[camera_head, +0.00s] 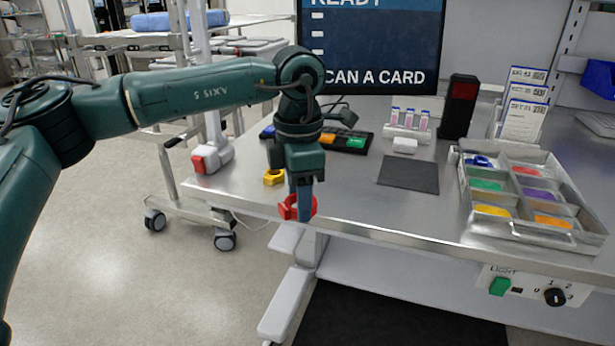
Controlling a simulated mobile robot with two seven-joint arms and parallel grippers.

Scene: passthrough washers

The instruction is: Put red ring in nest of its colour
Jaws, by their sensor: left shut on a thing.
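The red ring (284,211) is at the fingertips of my left gripper (304,207), which is shut on it near the front edge of the table, left of the middle. The fingers hide part of the ring. I cannot tell if the ring touches the table. A metal tray (538,236) with coloured nests stands at the right of the table. Its red nest (527,171) is in the back row, right of a nest holding something blue. Green, purple, yellow and orange nests also show. My right gripper is not in view.
A yellow ring (274,177) lies left of my gripper. Behind are a black strip with coloured keys (357,142), a vial rack (407,128) and a red-black lamp (459,105). A dark mat (409,174) lies mid-table. The front strip between gripper and tray is clear.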

